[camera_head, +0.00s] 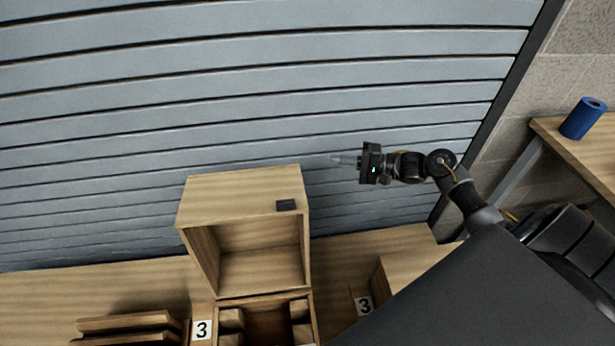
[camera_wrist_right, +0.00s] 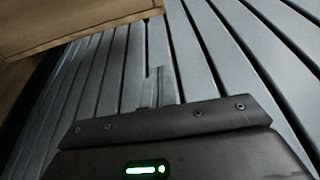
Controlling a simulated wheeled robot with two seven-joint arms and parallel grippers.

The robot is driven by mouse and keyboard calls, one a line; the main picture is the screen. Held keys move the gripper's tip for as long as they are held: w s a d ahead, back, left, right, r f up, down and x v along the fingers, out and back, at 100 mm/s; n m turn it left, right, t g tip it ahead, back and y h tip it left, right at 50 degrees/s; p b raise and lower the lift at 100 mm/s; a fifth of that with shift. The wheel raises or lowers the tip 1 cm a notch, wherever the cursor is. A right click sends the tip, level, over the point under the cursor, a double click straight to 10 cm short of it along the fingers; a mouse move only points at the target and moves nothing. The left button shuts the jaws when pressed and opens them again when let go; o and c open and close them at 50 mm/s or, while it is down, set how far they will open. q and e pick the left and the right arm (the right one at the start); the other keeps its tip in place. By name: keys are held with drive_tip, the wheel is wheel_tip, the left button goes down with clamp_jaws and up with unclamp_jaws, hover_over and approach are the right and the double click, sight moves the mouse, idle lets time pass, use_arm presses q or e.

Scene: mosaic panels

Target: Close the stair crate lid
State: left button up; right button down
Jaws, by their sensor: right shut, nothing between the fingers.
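The wooden crate (camera_head: 307,320) stands at the bottom middle of the head view, cut off by the lower edge. Its box-like wooden lid (camera_head: 240,183) stands raised above the back of it, with its hollow side facing me. A small dark plate (camera_head: 286,205) sits on the lid's right part. My right gripper (camera_head: 340,159) is shut and empty, to the right of the lid's top and apart from it, pointing left. In the right wrist view the gripper's fingers (camera_wrist_right: 156,88) are together, with a wooden surface (camera_wrist_right: 70,22), likely the lid, at upper left. My left gripper is not in view.
A grey slatted shutter (camera_head: 250,80) rises behind. Stacked boards (camera_head: 128,325) lie left of the crate, near a "3" label (camera_head: 202,330). Another "3" label (camera_head: 364,306) marks a wooden box at right. A blue roll (camera_head: 583,118) stands on a side table (camera_head: 575,145).

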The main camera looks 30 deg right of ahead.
drive_tip(key=shift+a+r, duration=0.1)
drive_tip(key=r+p+x, duration=0.1)
drive_tip(key=p+x, duration=0.1)
drive_tip(key=x, duration=0.8)
drive_tip(key=s, duration=0.2)
drive_tip(key=s+a+p, duration=0.1)
drive_tip(key=shift+s+a+f, duration=0.15)
drive_tip(key=shift+s+f, duration=0.1)
drive_tip(key=shift+s, duration=0.1)
drive_tip(key=shift+r, duration=0.1)
